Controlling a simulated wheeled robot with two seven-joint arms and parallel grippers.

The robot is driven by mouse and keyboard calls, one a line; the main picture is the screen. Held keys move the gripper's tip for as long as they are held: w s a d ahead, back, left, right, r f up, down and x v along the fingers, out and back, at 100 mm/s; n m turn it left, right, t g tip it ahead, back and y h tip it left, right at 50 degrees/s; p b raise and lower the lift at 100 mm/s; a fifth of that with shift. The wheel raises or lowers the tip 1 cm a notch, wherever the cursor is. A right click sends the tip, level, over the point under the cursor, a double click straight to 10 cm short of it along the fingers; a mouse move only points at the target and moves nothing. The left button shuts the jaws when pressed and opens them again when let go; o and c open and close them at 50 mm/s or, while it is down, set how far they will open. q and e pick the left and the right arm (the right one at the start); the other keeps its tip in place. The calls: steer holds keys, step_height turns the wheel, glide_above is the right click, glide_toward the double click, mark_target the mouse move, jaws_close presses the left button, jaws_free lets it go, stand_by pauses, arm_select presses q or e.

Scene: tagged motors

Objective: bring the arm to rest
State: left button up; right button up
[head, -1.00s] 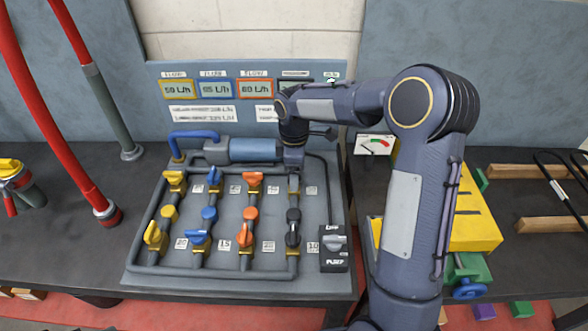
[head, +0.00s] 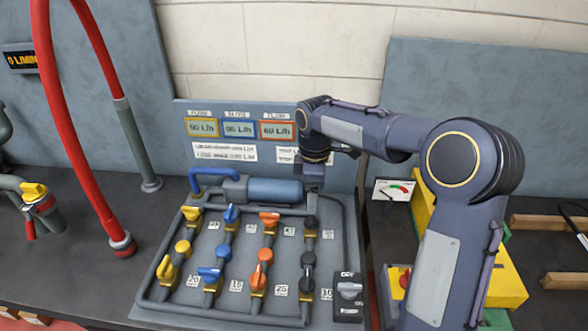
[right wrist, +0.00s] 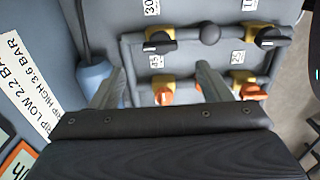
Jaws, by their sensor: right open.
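My right gripper (head: 314,178) hangs over the back right part of the valve panel (head: 345,240), near the right end of the blue cylinder (head: 275,190). In the right wrist view its two fingers stand apart (right wrist: 160,70) with nothing held between them. Beyond the fingers are orange valve handles (right wrist: 163,97) and black valve handles (right wrist: 160,42). My right arm is bent, with its elbow high at the right of the head view. It hides part of the display board. My left gripper is not in view.
Yellow (head: 167,270), blue (head: 210,273) and orange (head: 260,272) valves stand on the panel, with a black pump switch (head: 349,297) at its right. A red hose (head: 62,130) rises at left.

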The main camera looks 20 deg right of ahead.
steer(key=s+r+m+t+y, duration=0.1)
steer(key=s+r+m, duration=0.25)
steer(key=s, duration=0.35)
steer(key=s+a+f+m+t+y, duration=0.1)
steer(key=s+m, duration=0.4)
steer(key=s, duration=0.5)
steer(key=s+a+f+m+t+y, duration=0.1)
steer(key=s+a+m+t, duration=0.2)
steer(key=s+m, duration=0.3)
steer(key=s, duration=0.4)
steer(key=shift+s+a+t+y, duration=0.2)
steer(key=shift+s+t+y, duration=0.1)
steer(key=shift+s+y, duration=0.1)
